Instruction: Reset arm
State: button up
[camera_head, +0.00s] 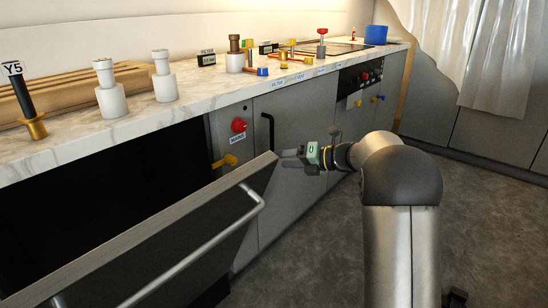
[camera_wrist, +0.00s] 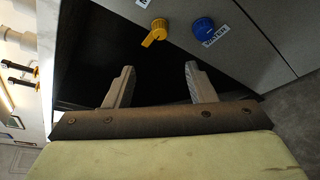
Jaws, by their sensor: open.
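My gripper (camera_head: 291,153) is at the end of my outstretched arm, beside the upper right corner of the tilted-open door (camera_head: 150,235) in the head view. I cannot tell whether it touches the door. In the wrist view my gripper (camera_wrist: 158,78) has its two fingers spread wide, with nothing between them. Beyond them are a dark opening, a yellow knob (camera_wrist: 157,31) turned at an angle, and a blue knob (camera_wrist: 203,27) labelled WATER.
The marble counter (camera_head: 135,125) holds white cylinders (camera_head: 111,98), small valves and a blue container (camera_head: 375,34). A red knob (camera_head: 239,126) and a yellow handle (camera_head: 225,161) stick out of the cabinet front. A bar handle (camera_head: 200,250) runs along the door. The floor on the right is clear.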

jog(key=shift+s+d, duration=0.1)
jog(key=shift+d, duration=0.05)
jog(key=d+r+m+t+h+p, duration=0.2)
jog(key=r+m+t+h+p, duration=0.2)
jog(key=r+m+p, duration=0.4)
jog(key=d+r+m+t+h+p, duration=0.3)
jog(key=r+m+t+p, duration=0.15)
jog(key=r, duration=0.55)
jog(key=s+d+r+m+g+h+p, duration=0.2)
jog(key=s+d+r+m+h+p, duration=0.2)
jog(key=s+m+h+p, duration=0.45)
jog(key=s+a+m+g+y+p, duration=0.1)
jog(key=s+m+g+p, duration=0.5)
jog(key=s, duration=1.1)
jog(key=s+a+m+g+y+p, duration=0.1)
jog(key=s+a+m+g+p, duration=0.2)
jog(key=s+m+g+p, duration=0.3)
jog(key=s+m+p, duration=0.1)
jog(key=s+m, duration=0.3)
jog(key=s, duration=0.6)
jog(key=shift+s+a+r+m+g, duration=0.15)
jog(key=shift+s+a+m+g, duration=0.05)
jog(key=shift+s+m+g, duration=0.2)
